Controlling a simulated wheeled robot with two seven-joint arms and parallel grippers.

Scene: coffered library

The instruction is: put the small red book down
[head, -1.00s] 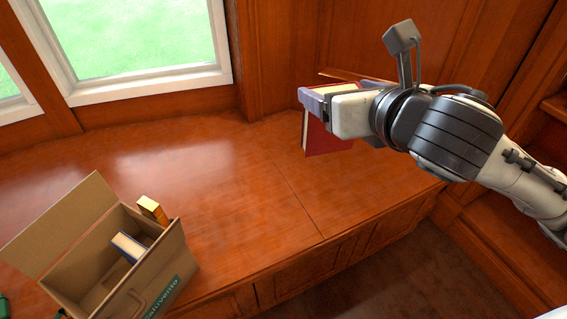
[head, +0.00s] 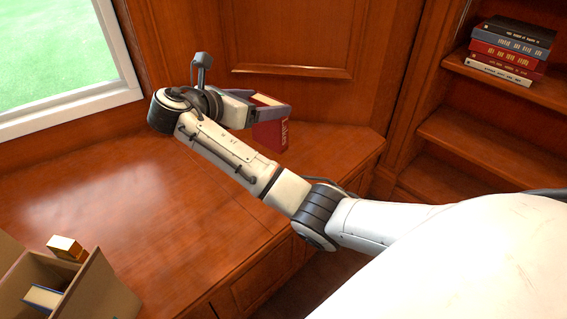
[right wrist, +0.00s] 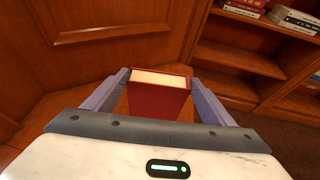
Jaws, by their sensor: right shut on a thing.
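The small red book (head: 271,134) is upright in my right gripper (head: 270,104), over the far right part of the wooden bench top. In the right wrist view the red book (right wrist: 158,98) sits between the two purple-grey fingers of the right gripper (right wrist: 157,92), its pale page edges facing up. The gripper is shut on it. Whether the book's lower edge touches the bench top (head: 190,215) cannot be told. My left gripper is not in view.
A cardboard box (head: 95,297) with books in it stands at the lower left. A bookcase (head: 470,147) on the right holds a stack of several books (head: 507,50) on an upper shelf; the shelf below looks bare. Wood panelling rises close behind the gripper.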

